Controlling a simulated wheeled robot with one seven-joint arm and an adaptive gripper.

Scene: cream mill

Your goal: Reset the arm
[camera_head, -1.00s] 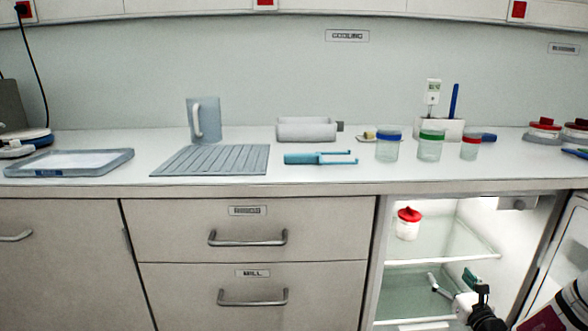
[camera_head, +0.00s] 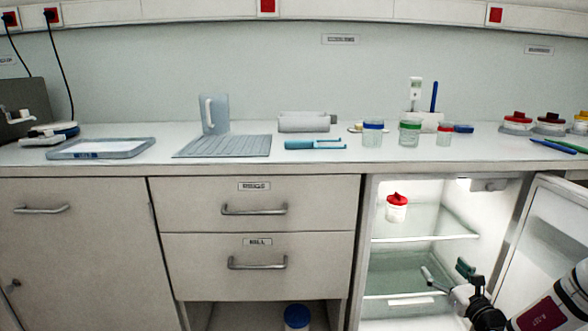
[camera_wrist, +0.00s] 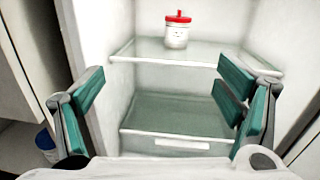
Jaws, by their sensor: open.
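My gripper (camera_wrist: 160,110) is open and empty in the wrist view, its green-padded fingers spread wide in front of the open fridge. It also shows in the head view (camera_head: 445,271), at the lower right before the fridge's lower compartment. A white jar with a red lid (camera_wrist: 177,30) stands upright on the upper glass shelf, beyond and above the fingers. The same jar shows in the head view (camera_head: 397,208). Nothing is between the fingers.
The fridge door (camera_head: 545,240) stands open at the right, close to my arm. The counter (camera_head: 300,163) above holds a pitcher (camera_head: 215,114), a ribbed mat (camera_head: 225,147) and several lidded jars. A blue-lidded container (camera_head: 297,317) sits below the drawers.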

